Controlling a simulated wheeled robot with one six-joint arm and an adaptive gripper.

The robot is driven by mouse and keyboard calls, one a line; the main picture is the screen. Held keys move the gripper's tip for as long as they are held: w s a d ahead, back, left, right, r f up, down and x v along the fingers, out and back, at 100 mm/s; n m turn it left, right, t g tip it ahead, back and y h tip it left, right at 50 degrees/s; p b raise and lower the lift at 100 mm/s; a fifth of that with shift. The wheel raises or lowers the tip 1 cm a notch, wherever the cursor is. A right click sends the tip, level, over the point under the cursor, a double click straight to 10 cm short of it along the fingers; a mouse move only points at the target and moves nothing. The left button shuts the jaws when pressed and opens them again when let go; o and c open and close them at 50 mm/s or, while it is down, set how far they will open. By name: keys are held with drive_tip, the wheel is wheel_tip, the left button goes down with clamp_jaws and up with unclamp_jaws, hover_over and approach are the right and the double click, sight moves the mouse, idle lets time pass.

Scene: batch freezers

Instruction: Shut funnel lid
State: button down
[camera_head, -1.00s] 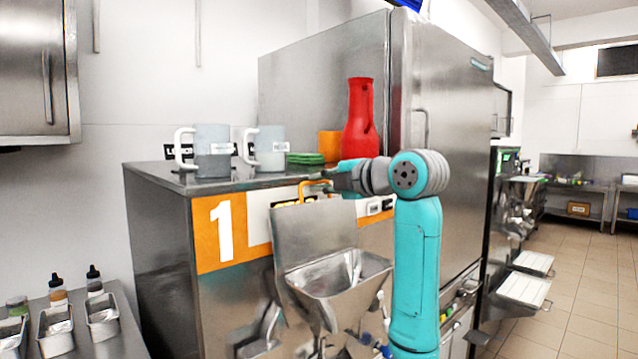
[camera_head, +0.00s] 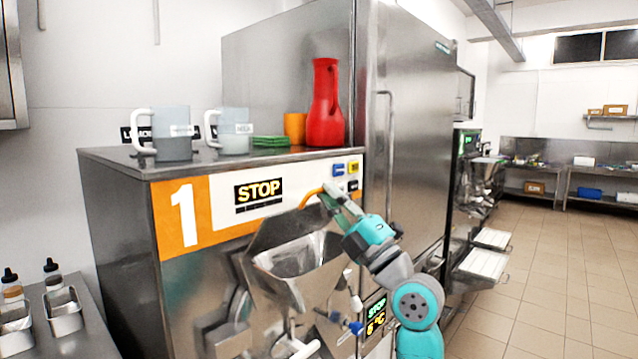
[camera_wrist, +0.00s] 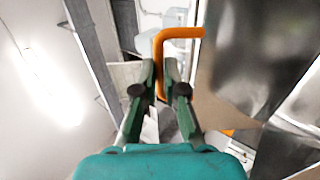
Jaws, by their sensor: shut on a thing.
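The metal funnel (camera_head: 295,275) is on the front of the machine marked 1. Its lid (camera_head: 287,227) is a steel plate above the funnel, tilted forward over it and still clear of the funnel's front, so the opening shows. The orange handle (camera_head: 312,194) is at the lid's upper edge. My gripper (camera_head: 330,194) is shut on this handle, with my arm reaching up from the lower right. In the wrist view, the handle (camera_wrist: 180,33) runs down between the fingers of my gripper (camera_wrist: 162,75). A large steel surface fills the right of that view.
A tall steel cabinet (camera_head: 415,130) rises behind. Metal containers (camera_head: 62,312) are at lower left. Tiled floor (camera_head: 545,270) is open on the right.

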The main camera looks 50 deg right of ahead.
drive_tip(key=s+f, duration=0.2)
drive_tip(key=f, duration=0.5)
drive_tip(key=s+f+t, duration=0.1)
drive_tip(key=s+f, duration=0.1)
drive_tip(key=f, duration=0.5)
drive_tip(key=shift+s+f, duration=0.15)
drive_tip(key=shift+s, duration=0.15)
drive_tip(key=c, duration=1.5)
unclamp_jaws()
drive_tip(key=shift+c, duration=0.2)
drive_tip(key=o, duration=0.3)
drive_tip(key=shift+w+f, duration=0.2)
drive_tip(key=shift+w, duration=0.05)
drive_tip(key=shift+r, duration=0.1)
drive_tip(key=shift+s+d, duration=0.1)
drive_tip(key=shift+s, duration=0.1)
